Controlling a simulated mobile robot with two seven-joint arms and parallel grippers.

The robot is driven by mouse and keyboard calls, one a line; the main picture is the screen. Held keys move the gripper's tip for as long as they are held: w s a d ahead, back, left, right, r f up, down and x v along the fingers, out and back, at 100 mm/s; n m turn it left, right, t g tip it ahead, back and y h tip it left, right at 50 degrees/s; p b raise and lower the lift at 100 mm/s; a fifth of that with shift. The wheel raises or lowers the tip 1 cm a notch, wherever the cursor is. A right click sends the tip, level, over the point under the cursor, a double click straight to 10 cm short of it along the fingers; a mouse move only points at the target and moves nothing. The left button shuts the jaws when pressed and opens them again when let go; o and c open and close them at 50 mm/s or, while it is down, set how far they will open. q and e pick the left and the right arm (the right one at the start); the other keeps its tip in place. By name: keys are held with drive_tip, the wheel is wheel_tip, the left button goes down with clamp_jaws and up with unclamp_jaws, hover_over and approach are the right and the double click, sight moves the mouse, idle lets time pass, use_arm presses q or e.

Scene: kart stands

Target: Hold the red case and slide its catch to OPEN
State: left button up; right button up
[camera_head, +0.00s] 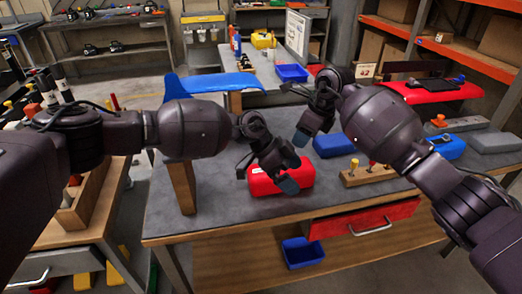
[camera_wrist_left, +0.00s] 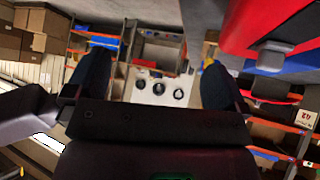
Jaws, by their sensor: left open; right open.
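The red case (camera_head: 262,184) lies on the grey workbench near its front edge. My left gripper (camera_head: 288,175) is open, and its fingers cover part of the case's right side in the head view; contact cannot be told. In the left wrist view the fingers (camera_wrist_left: 152,75) are wide apart with nothing between them. A red body (camera_wrist_left: 250,22) with a small grey block (camera_wrist_left: 273,55), perhaps the case and its catch, shows at the upper right, beside the right finger. My right gripper (camera_head: 304,136) is open above the bench, behind the case. The catch's position cannot be read.
A blue case (camera_head: 333,145) lies behind and right of the red case. A wooden block with knobs (camera_head: 368,175) stands to the right. A red drawer (camera_head: 350,220) is below the bench top, with a blue bin (camera_head: 303,252) lower down.

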use_arm(q)
drive_tip(key=w+a+r, duration=0.2)
drive_tip(key=n+t+y, duration=0.1)
drive_tip(key=n+y, duration=0.3)
drive_tip(key=y, duration=0.4)
hover_over(261, 178)
drive_tip(key=w, duration=0.3)
drive_tip(key=shift+s+d+f, duration=0.2)
drive_tip(key=shift+d+f, duration=0.2)
drive_tip(key=shift+d, duration=0.05)
drive_tip(key=shift+w+a+r+t, duration=0.1)
drive_tip(key=shift+w+a+t, duration=0.2)
drive_tip(key=shift+a, duration=0.2)
drive_tip(key=shift+a+f+y, duration=0.1)
drive_tip(key=shift+f+y, duration=0.2)
drive_tip(key=shift+f, duration=0.25)
wheel_tip(261, 178, down, 10)
drive_tip(key=shift+r, duration=0.2)
drive_tip(key=c, duration=0.8)
